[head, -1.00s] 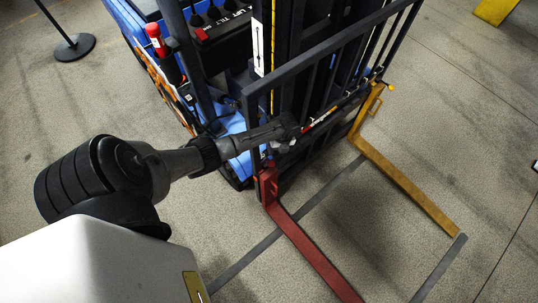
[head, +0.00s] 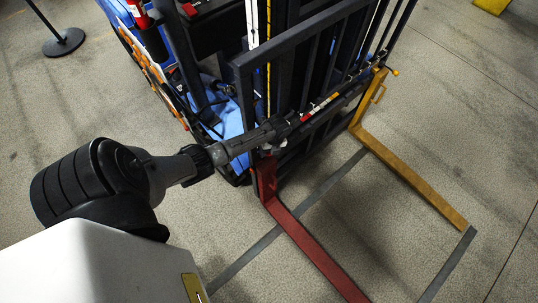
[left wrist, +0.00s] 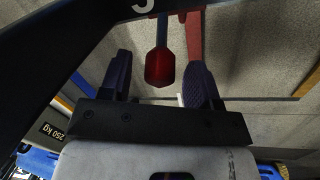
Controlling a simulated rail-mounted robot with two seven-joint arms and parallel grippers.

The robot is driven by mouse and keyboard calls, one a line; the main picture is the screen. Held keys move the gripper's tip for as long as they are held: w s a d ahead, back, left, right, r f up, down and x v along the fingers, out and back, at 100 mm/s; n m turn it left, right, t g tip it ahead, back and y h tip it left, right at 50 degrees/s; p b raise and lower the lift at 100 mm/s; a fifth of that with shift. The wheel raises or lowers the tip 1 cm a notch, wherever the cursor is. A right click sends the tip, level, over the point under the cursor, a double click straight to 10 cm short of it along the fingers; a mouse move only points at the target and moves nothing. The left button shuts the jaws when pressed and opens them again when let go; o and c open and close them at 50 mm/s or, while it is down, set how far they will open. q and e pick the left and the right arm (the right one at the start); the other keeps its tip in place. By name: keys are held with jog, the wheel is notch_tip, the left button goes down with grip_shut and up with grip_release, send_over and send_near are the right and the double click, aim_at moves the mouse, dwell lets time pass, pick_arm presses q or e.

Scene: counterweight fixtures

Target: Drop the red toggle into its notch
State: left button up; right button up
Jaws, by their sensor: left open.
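The red toggle (left wrist: 159,67) shows in the left wrist view as a dark red knob on a thin stem. It lies between the two fingers of my left gripper (left wrist: 158,61), which are open with gaps on both sides. In the head view my left gripper (head: 290,122) is at the carriage above the red fork (head: 300,236). The toggle cannot be made out there, behind or beside my gripper. The red fork also shows in the left wrist view (left wrist: 193,42). The notch is not clearly visible. My right gripper is not in view.
The dark mast frame (head: 300,48) rises close beside my left gripper. A blue truck body (head: 226,115) stands behind. The floor around the forks is clear, and a post base (head: 63,42) stands far left.

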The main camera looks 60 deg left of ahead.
pick_arm(q)
jog(key=shift+s+f+b, duration=0.15)
jog(key=shift+f+b, duration=0.4)
jog(key=shift+f, duration=0.3)
grip_shut()
